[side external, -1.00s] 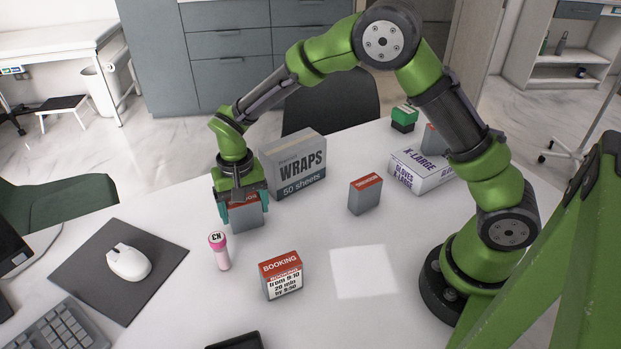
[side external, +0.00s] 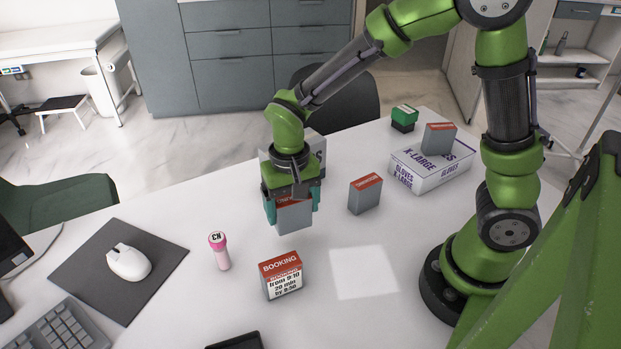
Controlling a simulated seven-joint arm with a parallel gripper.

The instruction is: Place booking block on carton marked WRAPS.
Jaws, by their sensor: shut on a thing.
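The booking block (side external: 282,277), with a red top band and a white front reading BOOKING, stands on the white table in front of my gripper. My gripper (side external: 291,207) is shut on a different grey block with a red top (side external: 294,219), whose label I cannot read. It holds this block upright, seemingly above the table. The carton marked WRAPS (side external: 318,150) stands behind my gripper, which hides most of it and its lettering.
Another grey red-topped block (side external: 365,195) stands to the right. One more (side external: 438,139) is on the X-LARGE gloves carton (side external: 431,168). A green-topped stamp (side external: 404,117) is at the back. A pink-capped tube (side external: 219,251) stands left of the booking block; a mouse (side external: 129,263) lies farther left.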

